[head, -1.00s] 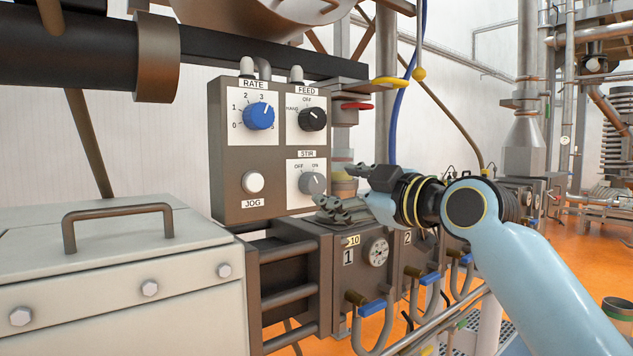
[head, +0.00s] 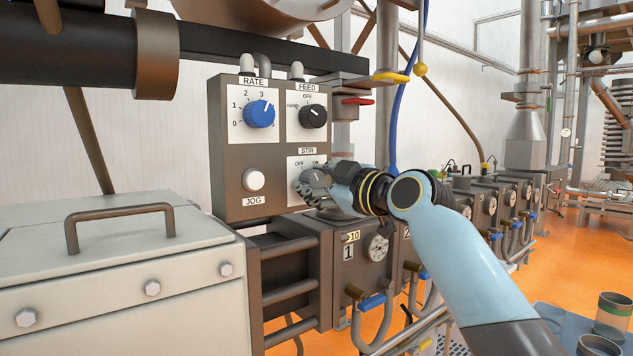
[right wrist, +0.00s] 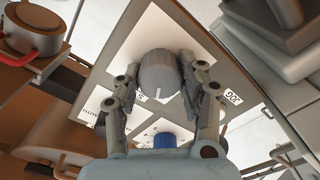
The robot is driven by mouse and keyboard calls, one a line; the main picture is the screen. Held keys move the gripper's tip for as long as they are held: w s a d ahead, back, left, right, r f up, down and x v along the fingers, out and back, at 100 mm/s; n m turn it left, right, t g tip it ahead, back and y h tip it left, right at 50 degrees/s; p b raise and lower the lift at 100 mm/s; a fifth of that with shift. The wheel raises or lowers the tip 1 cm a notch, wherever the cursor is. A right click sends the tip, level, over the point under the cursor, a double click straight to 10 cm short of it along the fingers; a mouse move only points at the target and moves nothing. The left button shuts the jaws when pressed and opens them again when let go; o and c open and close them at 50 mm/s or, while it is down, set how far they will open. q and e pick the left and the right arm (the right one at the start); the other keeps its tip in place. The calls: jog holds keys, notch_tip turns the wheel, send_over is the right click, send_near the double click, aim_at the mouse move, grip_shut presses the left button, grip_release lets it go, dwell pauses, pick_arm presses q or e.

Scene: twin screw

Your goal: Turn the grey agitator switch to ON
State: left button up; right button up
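The grey agitator switch (head: 309,176) is a round knob on the STIR plate, low on the right of the brown control box (head: 232,187). OFF and ON are printed above it. My right gripper (head: 316,183) is at the knob, its fingers hiding part of it. In the right wrist view the knob (right wrist: 158,70) sits between the two spread fingers of my right gripper (right wrist: 161,80). The right-hand finger is very close to it; I cannot tell if it touches. The knob's white mark faces the label side; which label is unclear. My left gripper is out of view.
On the same box are the blue RATE knob (head: 259,114), the black FEED knob (head: 313,116) and the white JOG button (head: 253,180). A grey cabinet with a handle (head: 120,215) stands at left. Numbered boxes with gauges (head: 376,247) lie below my right arm.

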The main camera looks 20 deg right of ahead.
jog(key=c, duration=0.5)
jog(key=m+p, duration=0.2)
jog(key=m, duration=0.3)
jog(key=shift+m, duration=0.4)
jog(key=m+p, duration=0.1)
jog(key=m, duration=0.2)
jog(key=shift+d+m+p, duration=0.1)
jog(key=shift+m+p, duration=0.65)
jog(key=shift+m, duration=0.85)
jog(key=o, duration=1.2)
